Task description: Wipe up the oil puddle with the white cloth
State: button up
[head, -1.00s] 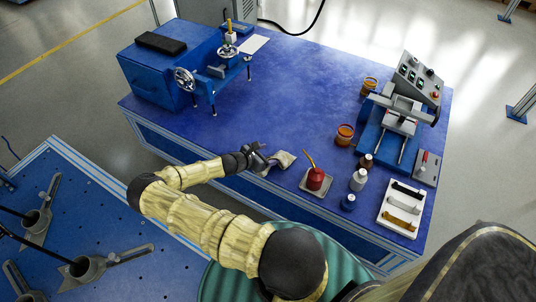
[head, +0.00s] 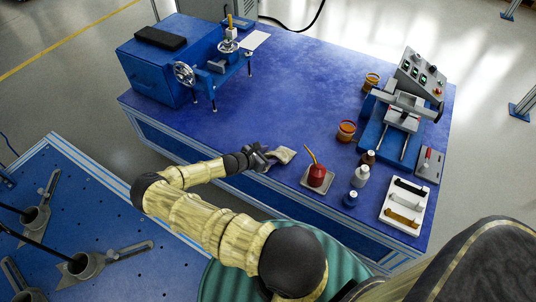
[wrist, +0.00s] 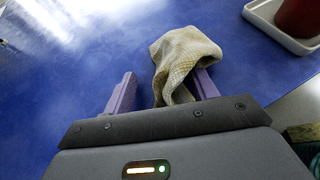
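The white cloth (head: 283,156) looks cream and crumpled, near the front edge of the blue table. In the wrist view the cloth (wrist: 188,52) lies just beyond and between my fingers, bunched against the right one, with a fold trailing back toward the palm. My gripper (wrist: 166,78) has its two purple fingers wide apart, the left one clear of the cloth. In the head view my gripper (head: 265,158) is at the cloth's left side, low over the table. I cannot make out an oil puddle; a bright sheen in the wrist view looks like glare.
A red oil can (head: 317,177) on a grey tray (head: 327,186) stands close right of the cloth. Bottles (head: 361,176), amber jars (head: 346,131) and a blue press (head: 391,128) are farther right. A blue machine (head: 160,78) is back left. The table's middle is clear.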

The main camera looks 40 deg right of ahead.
jog(key=shift+f, duration=0.1)
grip_shut()
jog(key=shift+r, duration=0.25)
jog(key=shift+w+a+r+p, duration=0.1)
jog(key=shift+w+p, duration=0.2)
jog(key=shift+p, duration=0.2)
jog(key=shift+s, duration=0.1)
